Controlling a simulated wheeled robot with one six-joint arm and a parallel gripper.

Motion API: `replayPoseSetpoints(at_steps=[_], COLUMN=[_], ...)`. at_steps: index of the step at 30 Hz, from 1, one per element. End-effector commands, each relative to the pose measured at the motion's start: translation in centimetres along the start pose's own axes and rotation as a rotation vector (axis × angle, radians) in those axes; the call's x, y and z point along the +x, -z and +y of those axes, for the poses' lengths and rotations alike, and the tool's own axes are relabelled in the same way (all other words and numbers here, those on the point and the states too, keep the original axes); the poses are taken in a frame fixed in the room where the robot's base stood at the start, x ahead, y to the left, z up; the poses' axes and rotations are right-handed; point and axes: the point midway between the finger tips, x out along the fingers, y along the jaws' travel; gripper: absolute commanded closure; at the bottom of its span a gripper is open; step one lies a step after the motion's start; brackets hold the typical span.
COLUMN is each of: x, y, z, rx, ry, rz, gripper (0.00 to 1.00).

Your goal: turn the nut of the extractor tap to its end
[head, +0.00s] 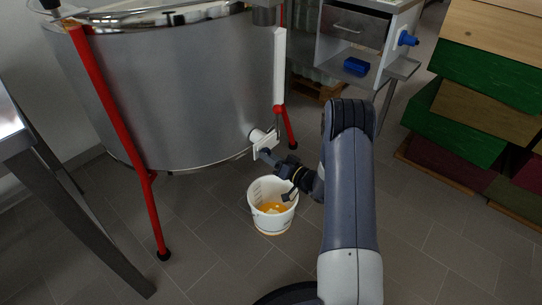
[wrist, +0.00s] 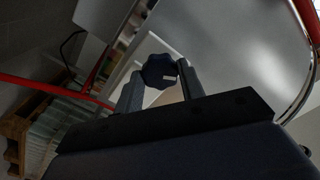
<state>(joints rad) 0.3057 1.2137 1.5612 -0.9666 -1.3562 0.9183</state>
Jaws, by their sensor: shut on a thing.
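The steel extractor drum (head: 190,90) stands at the left on red legs. Its tap (head: 264,141), a pale spout with a white plate, sticks out low at the drum's right front. My gripper (head: 270,157) is at the tap from the front right. In the wrist view the nut (wrist: 158,69) is a dark lobed knob with a small pale mark. My gripper's two fingers (wrist: 160,84) stand on either side of the nut and are shut on it. In the head view the nut is mostly hidden by my gripper.
A white bucket (head: 258,212) with amber honey stands on the floor just below my gripper. A red leg (head: 152,205) and a metal table (head: 50,195) are at left. Coloured hive boxes (head: 470,85) are stacked at right. Tiled floor between is clear.

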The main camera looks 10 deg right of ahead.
Motion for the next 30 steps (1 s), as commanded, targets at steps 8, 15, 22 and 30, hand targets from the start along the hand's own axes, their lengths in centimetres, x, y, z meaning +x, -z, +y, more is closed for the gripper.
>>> replayPoseSetpoints(at_steps=[8, 15, 22, 30], x=[0.02, 0.02, 0.02, 0.02], y=[0.09, 0.05, 0.01, 0.00], z=[-0.12, -0.10, -0.08, -0.06], rx=[0.244, 0.401, 0.488, 0.520], ry=[0.000, -0.001, -0.001, -0.001], rz=[-0.001, -0.001, -0.001, -0.001], gripper=[0.86, 0.86, 0.86, 0.86])
